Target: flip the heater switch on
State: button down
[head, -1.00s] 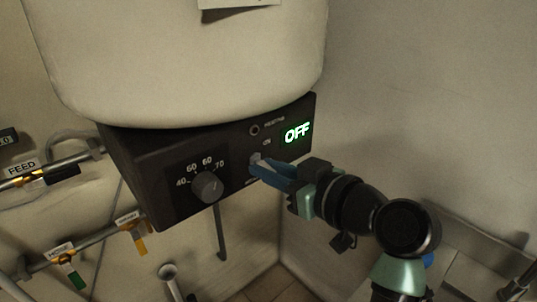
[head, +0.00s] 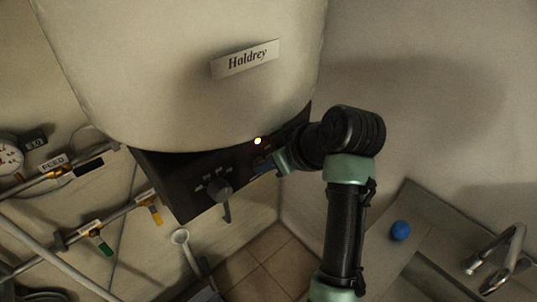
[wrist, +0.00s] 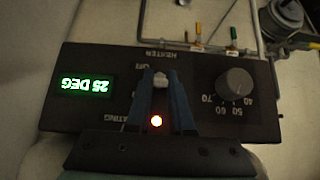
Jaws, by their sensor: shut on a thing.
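The heater's black control panel (head: 175,185) sits under the big cream tank. In the wrist view the panel (wrist: 100,60) appears upside down. The pale heater switch (wrist: 160,79) is between the blue fingers of my gripper (wrist: 160,86), which are shut on it. In the head view my gripper (head: 263,163) is at the panel's right part, and the switch is hidden.
A round temperature knob (wrist: 235,82) is beside the switch. Pipes with a FEED tag (head: 54,162) and coloured tags are at the left. A sink tap (head: 500,255) and a blue ball (head: 400,230) are at the lower right.

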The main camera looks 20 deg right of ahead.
dwell(0.4)
jog(key=c, duration=0.8)
grip_release()
jog(key=p+v, duration=0.1)
jog(key=v, duration=1.2)
jog(key=shift+p, duration=0.35)
